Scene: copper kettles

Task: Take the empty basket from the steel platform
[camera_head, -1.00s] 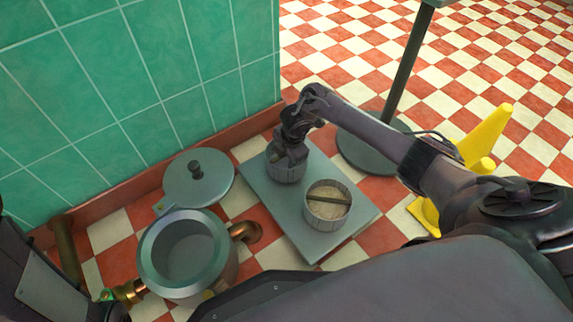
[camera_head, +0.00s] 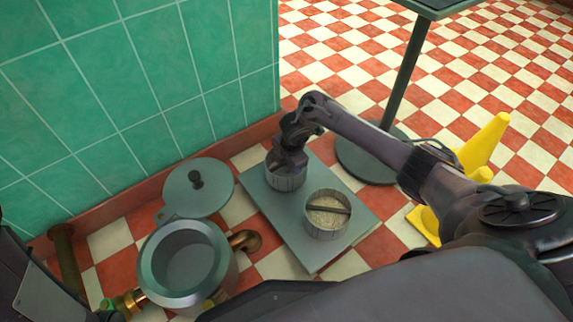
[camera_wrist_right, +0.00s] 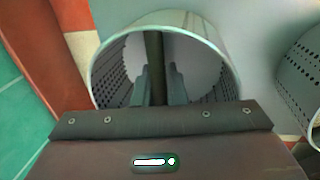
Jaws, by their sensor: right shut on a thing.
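The empty basket (camera_head: 287,182) is a grey perforated cylinder standing on the far left part of the steel platform (camera_head: 277,212). My right gripper (camera_head: 290,163) reaches down into its top. In the right wrist view, the basket (camera_wrist_right: 222,62) shows a bare inside and a dark bar across its mouth. My right gripper's fingers (camera_wrist_right: 158,88) are shut on that bar, one on each side. A second basket (camera_head: 324,232), filled with pale grain and with a bar across it, stands nearer on the platform, apart from the empty one. My left gripper is out of view.
An open kettle (camera_head: 163,285) with a copper spout stands left of the platform, its lid (camera_head: 190,203) on the floor behind it. A green tiled wall (camera_head: 150,90) rises behind. A table's round foot (camera_head: 362,160) and a yellow cone (camera_head: 484,145) stand to the right.

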